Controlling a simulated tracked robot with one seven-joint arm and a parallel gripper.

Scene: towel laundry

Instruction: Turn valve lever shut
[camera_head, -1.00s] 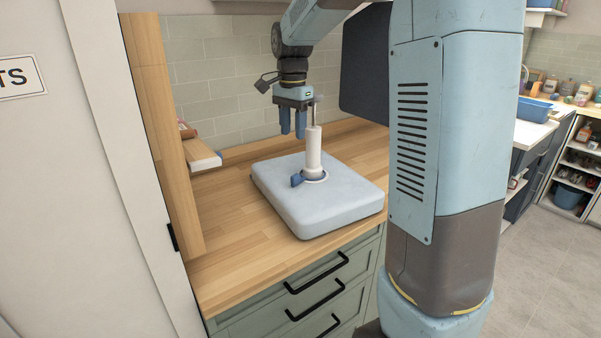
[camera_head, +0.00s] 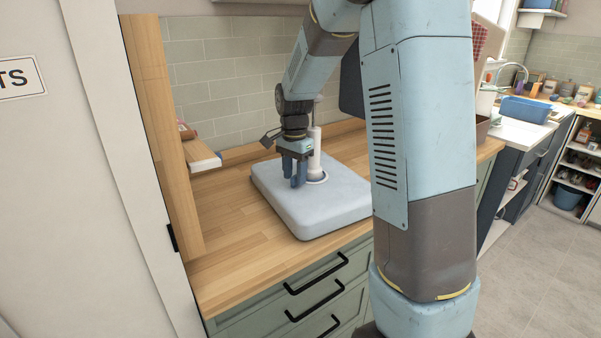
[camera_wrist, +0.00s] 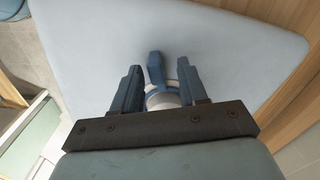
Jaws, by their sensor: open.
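The valve is a white upright post (camera_head: 315,150) with a round base on a pale blue-grey slab (camera_head: 290,209). In the wrist view its blue lever (camera_wrist: 156,69) points away from the post's base (camera_wrist: 162,98), between my fingers. My gripper (camera_head: 294,184) points down just in front of the post, low over the slab. In the wrist view my gripper (camera_wrist: 157,84) is open, with one finger on each side of the lever. A gap shows between lever and fingers. In the head view my gripper hides the lever.
The slab lies on a wooden counter (camera_head: 222,225) against a tiled wall (camera_head: 225,75). A wooden side panel (camera_head: 160,130) and a small shelf (camera_head: 201,157) stand at the left. The counter left of the slab is clear.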

